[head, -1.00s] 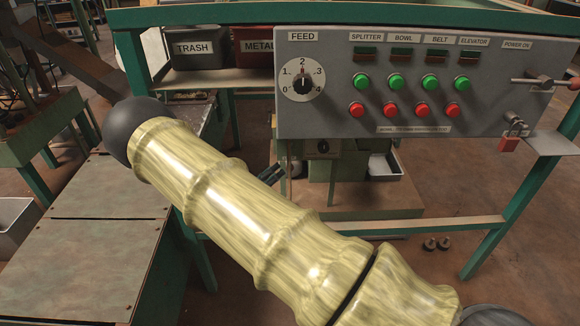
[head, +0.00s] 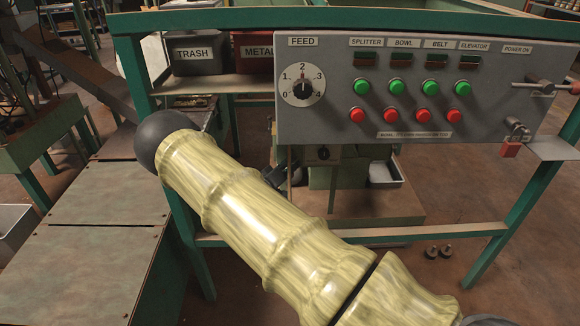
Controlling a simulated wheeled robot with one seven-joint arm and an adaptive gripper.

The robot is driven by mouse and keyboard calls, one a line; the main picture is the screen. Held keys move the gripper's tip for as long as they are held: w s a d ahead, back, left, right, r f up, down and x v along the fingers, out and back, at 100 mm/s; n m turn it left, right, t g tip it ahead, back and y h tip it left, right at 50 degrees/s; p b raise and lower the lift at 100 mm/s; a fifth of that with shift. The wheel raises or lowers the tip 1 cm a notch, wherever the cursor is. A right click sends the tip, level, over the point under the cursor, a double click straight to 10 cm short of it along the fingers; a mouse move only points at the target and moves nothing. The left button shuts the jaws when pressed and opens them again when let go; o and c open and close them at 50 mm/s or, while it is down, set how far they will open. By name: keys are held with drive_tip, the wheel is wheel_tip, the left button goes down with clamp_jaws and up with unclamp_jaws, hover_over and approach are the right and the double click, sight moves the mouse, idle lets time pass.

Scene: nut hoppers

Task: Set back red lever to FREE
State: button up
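No label reading FREE shows in the head view. A metal bar lever (head: 535,87) with a reddish end (head: 575,88) sticks out at the panel's right edge, below the POWER ON label; I cannot tell if it is the task's red lever. My thick yellow-green arm crosses the lower middle, with its black rounded joint at the left. A small dark shape (head: 276,178) shows just past the arm's upper edge, below the panel. It may be part of my gripper; its fingers and anything between them cannot be made out.
Trash (head: 195,55) and metal (head: 252,52) bins stand behind left. A green frame surrounds this; a metal-topped bench (head: 85,265) is at left.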

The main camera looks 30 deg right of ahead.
drive_tip(key=shift+d, duration=0.1)
clamp_jaws()
drive_tip(key=shift+f, duration=0.15)
